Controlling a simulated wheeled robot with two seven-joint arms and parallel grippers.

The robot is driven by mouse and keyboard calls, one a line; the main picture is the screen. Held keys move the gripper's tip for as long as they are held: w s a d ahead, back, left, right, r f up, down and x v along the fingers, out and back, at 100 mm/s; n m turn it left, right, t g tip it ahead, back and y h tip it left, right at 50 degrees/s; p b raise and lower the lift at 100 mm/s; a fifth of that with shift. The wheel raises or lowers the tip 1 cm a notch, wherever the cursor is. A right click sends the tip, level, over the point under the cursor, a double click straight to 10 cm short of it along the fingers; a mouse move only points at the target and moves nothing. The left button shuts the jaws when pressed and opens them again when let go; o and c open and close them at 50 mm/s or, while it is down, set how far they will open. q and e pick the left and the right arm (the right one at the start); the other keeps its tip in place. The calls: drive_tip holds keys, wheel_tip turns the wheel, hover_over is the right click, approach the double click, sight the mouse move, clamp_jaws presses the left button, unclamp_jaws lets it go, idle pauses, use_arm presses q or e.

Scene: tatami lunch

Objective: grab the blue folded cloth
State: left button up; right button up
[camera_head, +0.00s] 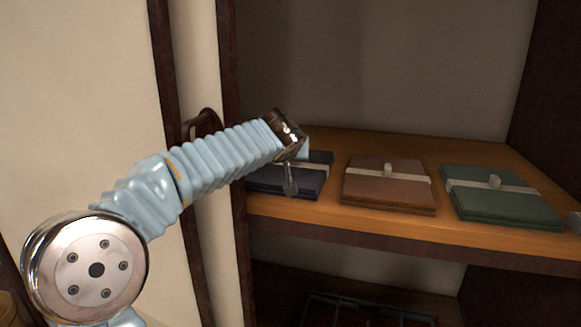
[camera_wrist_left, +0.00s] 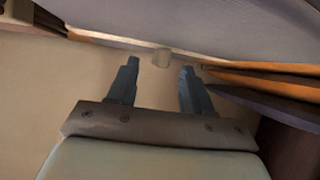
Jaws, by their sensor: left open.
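The blue folded cloth (camera_head: 318,176) lies flat at the left end of the wooden shelf, dark blue with a pale band. My left gripper (camera_head: 293,170) is over it and hides part of it, including the middle of its band. In the left wrist view the gripper (camera_wrist_left: 160,66) is open, with its two fingers apart and nothing clasped. I cannot tell whether the fingers touch the cloth. My right gripper is not in view.
A brown folded cloth (camera_head: 387,185) and a green folded cloth (camera_head: 505,205) lie to the right on the same shelf (camera_head: 350,212). A dark door frame (camera_head: 232,150) and a curved handle (camera_head: 203,122) are beside my left arm. A dark rack (camera_head: 365,312) sits below.

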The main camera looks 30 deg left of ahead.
use_arm(q)
drive_tip(key=shift+w+a+f, duration=0.2)
drive_tip(key=shift+w+f, duration=0.05)
drive_tip(key=shift+w, duration=0.2)
clamp_jaws()
